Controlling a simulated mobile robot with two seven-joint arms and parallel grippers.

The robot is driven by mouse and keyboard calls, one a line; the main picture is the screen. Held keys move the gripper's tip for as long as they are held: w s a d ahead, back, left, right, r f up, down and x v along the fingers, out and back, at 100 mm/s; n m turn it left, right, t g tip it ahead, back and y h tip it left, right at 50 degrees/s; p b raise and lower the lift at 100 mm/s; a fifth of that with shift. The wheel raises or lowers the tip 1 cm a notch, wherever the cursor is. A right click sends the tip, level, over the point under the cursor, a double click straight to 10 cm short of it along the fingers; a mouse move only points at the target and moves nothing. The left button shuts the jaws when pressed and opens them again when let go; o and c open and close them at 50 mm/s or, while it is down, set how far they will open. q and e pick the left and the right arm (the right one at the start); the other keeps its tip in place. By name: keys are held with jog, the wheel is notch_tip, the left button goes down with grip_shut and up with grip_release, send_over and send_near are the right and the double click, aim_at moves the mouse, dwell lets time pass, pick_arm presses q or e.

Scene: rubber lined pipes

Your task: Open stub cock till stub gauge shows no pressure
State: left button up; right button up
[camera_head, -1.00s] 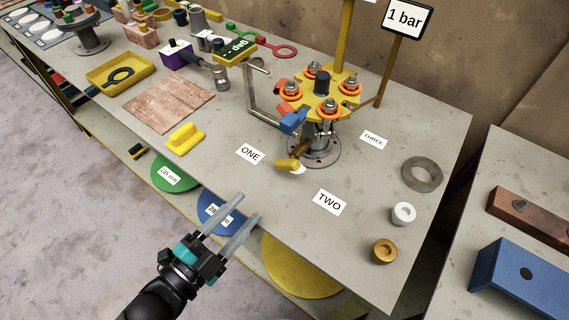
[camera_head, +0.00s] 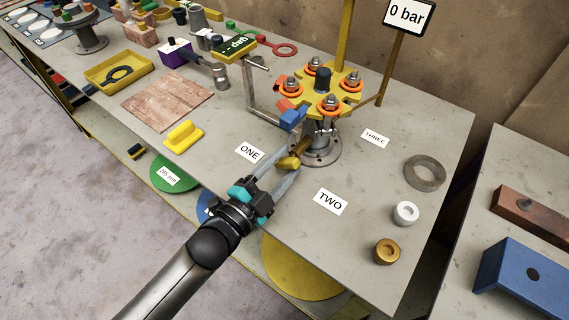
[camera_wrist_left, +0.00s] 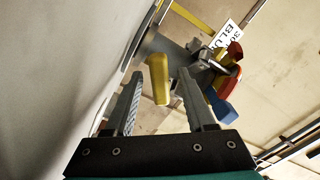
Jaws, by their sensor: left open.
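The stub cock's yellow handle (camera_head: 289,162) sticks out low on the front of the grey flanged stub (camera_head: 322,150). The stub stands on the bench under a yellow plate with orange rings. My left gripper (camera_head: 290,158) is open at the handle, with its fingers on either side. In the left wrist view the yellow handle (camera_wrist_left: 158,78) shows between the two fingers, with gaps visible; I cannot tell whether either finger touches it. A gauge panel (camera_head: 406,14) on a yellow post reads "0 bar". My right gripper is not in view.
A grey bracket (camera_head: 262,100) and a blue block (camera_head: 293,119) are close beside the stub. A yellow float (camera_head: 184,137), a grey ring (camera_head: 425,172), a white cap (camera_head: 405,213) and a brass cap (camera_head: 387,251) lie on the bench. The bench around label TWO (camera_head: 330,202) is clear.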

pick_arm(q)
jog(key=shift+c, duration=0.3)
grip_shut()
dwell(0.4)
